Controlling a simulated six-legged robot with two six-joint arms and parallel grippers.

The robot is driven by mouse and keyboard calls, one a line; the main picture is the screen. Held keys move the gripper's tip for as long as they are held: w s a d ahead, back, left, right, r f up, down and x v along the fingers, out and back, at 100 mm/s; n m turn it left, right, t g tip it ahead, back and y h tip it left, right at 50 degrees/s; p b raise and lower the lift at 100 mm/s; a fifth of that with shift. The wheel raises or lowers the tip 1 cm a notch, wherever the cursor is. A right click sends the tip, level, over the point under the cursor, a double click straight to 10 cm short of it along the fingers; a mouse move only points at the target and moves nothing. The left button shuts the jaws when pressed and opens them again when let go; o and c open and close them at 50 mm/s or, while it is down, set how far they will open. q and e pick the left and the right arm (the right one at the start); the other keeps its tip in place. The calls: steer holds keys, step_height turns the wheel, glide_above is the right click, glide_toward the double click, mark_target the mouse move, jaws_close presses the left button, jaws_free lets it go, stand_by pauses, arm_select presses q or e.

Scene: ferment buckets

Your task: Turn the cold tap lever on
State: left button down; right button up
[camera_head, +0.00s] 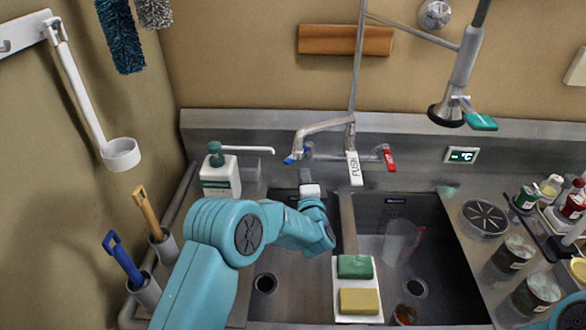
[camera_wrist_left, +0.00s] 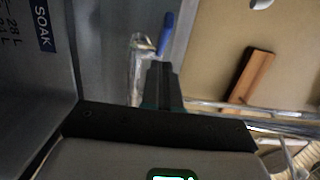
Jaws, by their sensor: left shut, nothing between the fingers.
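The cold tap lever (camera_head: 290,160) is the blue-tipped one at the left end of the steel wall tap (camera_head: 325,127). In the left wrist view the blue lever (camera_wrist_left: 165,33) shows just beyond my fingertips, slightly right of them. My left gripper (camera_head: 305,174) is shut and empty, just below and right of the blue lever in the head view. Its closed dark fingers (camera_wrist_left: 161,75) point toward the tap in the wrist view. I see a gap in the picture, but cannot tell the exact depth between them. My right gripper is out of view.
A red lever (camera_head: 389,157) and a white PUSH handle (camera_head: 355,168) are right of the blue lever. A soap bottle (camera_head: 220,175) stands to the left. The double sink (camera_head: 400,210) lies below, with sponges (camera_head: 356,267) on its divider. A spray hose (camera_head: 465,65) hangs upper right.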

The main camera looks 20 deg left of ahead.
mark_target(292, 163)
arm_select(q)
steer(key=a, duration=0.3)
steer(key=shift+w+a+r+p, duration=0.1)
steer(key=shift+w+a+p, duration=0.2)
steer(key=shift+p, duration=0.1)
steer(key=shift+w+d, duration=0.1)
steer(key=shift+w, duration=0.05)
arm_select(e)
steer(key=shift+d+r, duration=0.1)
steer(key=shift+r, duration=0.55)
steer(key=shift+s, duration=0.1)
arm_select(q)
steer(key=a+b, duration=0.1)
steer(key=a+h+b, duration=0.1)
steer(key=b, duration=0.1)
steer(key=a+m+b, duration=0.1)
steer(key=a, duration=0.1)
steer(key=shift+w+t+h+b, duration=0.3)
steer(key=shift+w, duration=0.05)
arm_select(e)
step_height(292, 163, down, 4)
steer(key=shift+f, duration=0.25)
arm_select(q)
steer(key=shift+d, duration=0.1)
